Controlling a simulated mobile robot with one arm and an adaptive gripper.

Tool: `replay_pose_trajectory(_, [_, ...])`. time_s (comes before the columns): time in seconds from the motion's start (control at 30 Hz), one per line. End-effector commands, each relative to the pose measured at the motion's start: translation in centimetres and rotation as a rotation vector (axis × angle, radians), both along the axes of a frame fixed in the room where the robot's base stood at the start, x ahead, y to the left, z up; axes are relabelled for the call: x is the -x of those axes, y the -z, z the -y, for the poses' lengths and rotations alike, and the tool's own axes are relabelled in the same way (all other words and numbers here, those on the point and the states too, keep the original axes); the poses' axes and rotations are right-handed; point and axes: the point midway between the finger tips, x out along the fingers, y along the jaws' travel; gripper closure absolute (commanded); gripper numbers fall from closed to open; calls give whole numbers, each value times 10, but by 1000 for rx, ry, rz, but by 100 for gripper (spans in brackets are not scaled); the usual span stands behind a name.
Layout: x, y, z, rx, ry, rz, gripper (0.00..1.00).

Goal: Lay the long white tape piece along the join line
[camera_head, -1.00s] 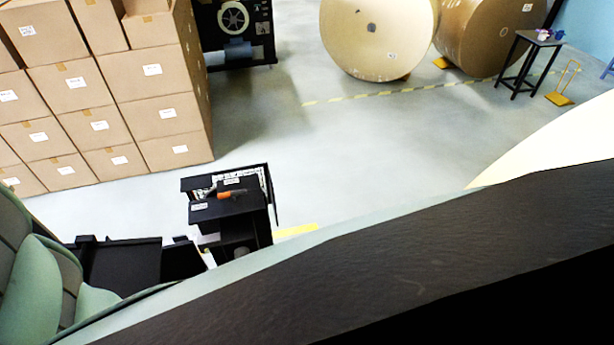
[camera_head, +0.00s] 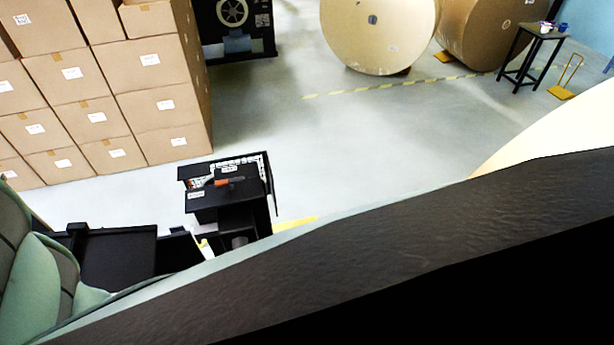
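I cannot make out the long white tape piece or the join line in the head view. A large pale curved surface (camera_head: 560,130) at the right edge looks like part of a big roll, partly hidden behind a dark band across the lower right. My gripper is not in view.
Stacked cardboard boxes (camera_head: 150,103) stand at the left. A black cart (camera_head: 228,212) holds a tool with an orange handle (camera_head: 229,182). The middle floor is clear.

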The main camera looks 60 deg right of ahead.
Motion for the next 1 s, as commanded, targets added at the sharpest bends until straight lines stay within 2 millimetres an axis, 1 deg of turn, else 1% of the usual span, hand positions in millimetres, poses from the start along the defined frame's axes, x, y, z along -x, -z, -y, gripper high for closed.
replay_pose_trajectory(0.77, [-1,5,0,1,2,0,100])
replay_pose_trajectory(0.8, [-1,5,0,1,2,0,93])
replay_pose_trajectory(1.0, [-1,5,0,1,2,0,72])
